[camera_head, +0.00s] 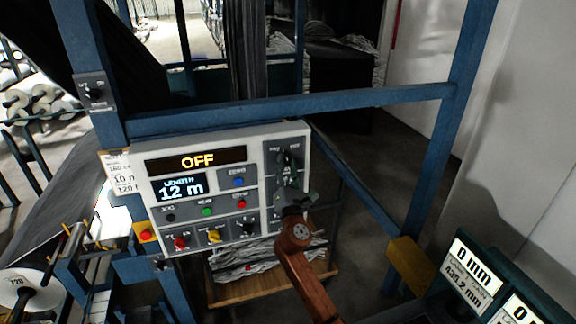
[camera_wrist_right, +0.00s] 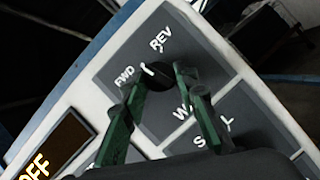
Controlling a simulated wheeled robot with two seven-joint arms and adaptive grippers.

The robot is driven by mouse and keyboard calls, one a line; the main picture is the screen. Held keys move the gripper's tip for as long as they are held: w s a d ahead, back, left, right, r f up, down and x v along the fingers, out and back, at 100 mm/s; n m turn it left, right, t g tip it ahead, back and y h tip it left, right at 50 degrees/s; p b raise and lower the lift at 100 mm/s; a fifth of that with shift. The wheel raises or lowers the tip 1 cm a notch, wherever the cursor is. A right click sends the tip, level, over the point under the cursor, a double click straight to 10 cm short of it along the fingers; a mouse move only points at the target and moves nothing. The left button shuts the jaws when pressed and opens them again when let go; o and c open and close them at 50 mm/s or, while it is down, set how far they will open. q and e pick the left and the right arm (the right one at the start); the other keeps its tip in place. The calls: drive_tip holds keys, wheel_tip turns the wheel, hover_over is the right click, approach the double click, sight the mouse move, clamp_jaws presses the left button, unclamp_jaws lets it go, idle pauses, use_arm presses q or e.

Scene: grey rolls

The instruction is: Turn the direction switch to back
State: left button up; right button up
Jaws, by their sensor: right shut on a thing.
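The direction switch (camera_wrist_right: 156,92) is a black rotary knob on a dark grey plate in the right wrist view. The plate is lettered FWD and REV. Its white mark seems to lie between the two words. My right gripper (camera_wrist_right: 158,76) has one green finger on each side of the knob and is shut on it. In the head view my right gripper (camera_head: 287,165) covers the knob at the upper right of the control panel (camera_head: 308,142). My left gripper is not in view.
The panel has an amber OFF display (camera_head: 197,160), a 12 m length display (camera_head: 181,187), and several buttons and knobs below. Blue frame bars (camera_head: 290,107) run above and to the right. Number displays (camera_head: 470,278) stand at lower right.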

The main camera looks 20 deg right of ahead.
drive_tip(key=m, duration=0.2)
drive_tip(key=m+h, duration=0.1)
drive_tip(key=m, duration=0.1)
drive_tip(key=shift+a+r+g, duration=0.15)
drive_tip(key=shift+g, duration=0.25)
drive_tip(key=m+g+h+p, duration=0.1)
drive_tip(key=m, duration=0.2)
drive_tip(key=shift+r, duration=0.1)
drive_tip(key=m+g+p, duration=0.1)
drive_tip(key=m, duration=0.1)
drive_tip(key=m+g+p, duration=0.1)
drive_tip(key=m, duration=0.1)
drive_tip(key=shift+a+r+m+h+p, duration=0.1)
drive_tip(key=shift+r+m+h+p, duration=0.05)
drive_tip(key=shift+m+h+p, duration=0.15)
drive_tip(key=shift+m+g+p, duration=0.4)
drive_tip(key=shift+m+p, duration=0.2)
drive_tip(key=shift+m, duration=0.4)
drive_tip(key=o, duration=1.2)
drive_tip(key=shift+c, duration=0.2)
